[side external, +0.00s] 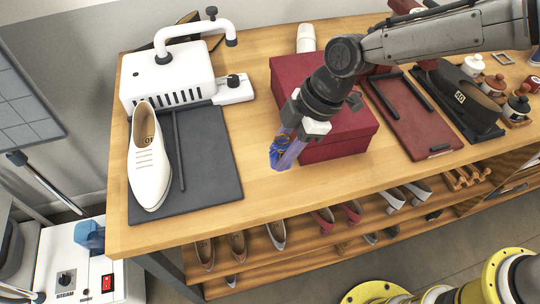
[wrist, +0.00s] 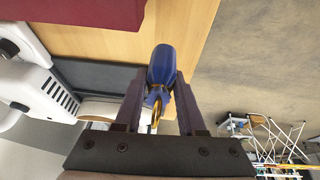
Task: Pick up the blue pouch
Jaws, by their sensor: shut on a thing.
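The blue pouch (side external: 279,152) is small and dark blue with a gold-coloured detail. My gripper (side external: 290,150) is shut on it and holds it in front of the red box, above the front part of the wooden table. In the wrist view the blue pouch (wrist: 161,72) sits between the two dark fingers of my gripper (wrist: 160,105), with a gold part near its lower end. In the side view the fingers partly cover the pouch. I cannot tell its exact height above the table.
A dark red box (side external: 340,135) stands right behind my gripper. A white shoe (side external: 148,165) lies on a dark grey mat (side external: 215,160) to the left, by a white machine (side external: 165,78). Several shoes stand on the shelf (side external: 300,262) below. Table space between mat and box is clear.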

